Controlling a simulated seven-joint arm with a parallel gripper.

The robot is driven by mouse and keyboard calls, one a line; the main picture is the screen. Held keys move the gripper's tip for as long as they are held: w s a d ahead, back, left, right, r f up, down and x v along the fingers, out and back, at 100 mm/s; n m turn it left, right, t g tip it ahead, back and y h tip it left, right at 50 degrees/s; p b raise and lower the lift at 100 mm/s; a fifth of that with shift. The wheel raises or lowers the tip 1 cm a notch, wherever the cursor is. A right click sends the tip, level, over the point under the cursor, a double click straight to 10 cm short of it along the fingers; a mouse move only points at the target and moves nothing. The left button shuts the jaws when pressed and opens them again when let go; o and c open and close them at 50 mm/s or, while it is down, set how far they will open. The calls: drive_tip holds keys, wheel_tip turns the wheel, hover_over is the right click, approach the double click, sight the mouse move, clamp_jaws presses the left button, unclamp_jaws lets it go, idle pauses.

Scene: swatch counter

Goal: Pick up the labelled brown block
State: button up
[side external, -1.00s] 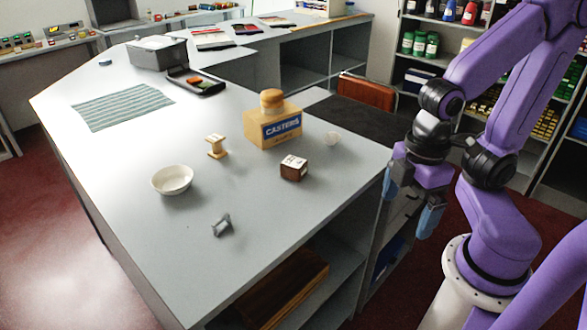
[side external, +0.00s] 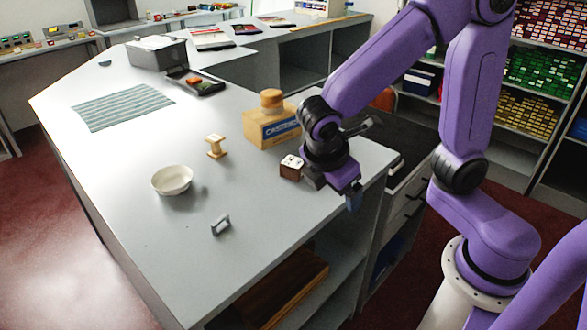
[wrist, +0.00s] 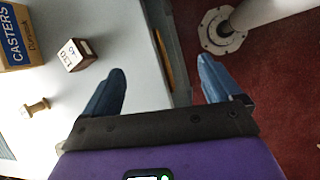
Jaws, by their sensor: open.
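The labelled brown block (side external: 290,171) sits on the grey counter, its pale top carrying dark print. In the wrist view the brown block (wrist: 76,60) lies to the left of both fingers, with lettering on its pale face. My gripper (wrist: 162,70) is open, with nothing between its blue fingers; the gap looks down over the counter edge and red floor. In the side view my gripper is at the counter's right edge, just right of the block; one blue finger (side external: 354,198) shows and the other is mostly hidden.
A CASTERS box (side external: 268,132) with a wooden piece on top stands close behind the block. A wooden spool (side external: 215,146), white bowl (side external: 172,180) and small grey bracket (side external: 220,225) stand to the left. The counter in front of the block is clear.

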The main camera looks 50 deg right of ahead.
sight(291, 164)
drive_tip(key=w+a+f+n+t+h, duration=0.15)
drive_tip(key=w+a+n+h, duration=0.5)
drive_tip(key=w, duration=0.75)
drive_tip(key=shift+m+t+h, duration=0.25)
drive_tip(key=shift+m+h, duration=0.5)
drive_tip(key=shift+m, duration=0.2)
drive_tip(key=x, duration=1.6)
drive_tip(key=shift+w+a+f, duration=0.1)
drive_tip(key=shift+w, duration=0.3)
drive_tip(key=c, duration=1.1)
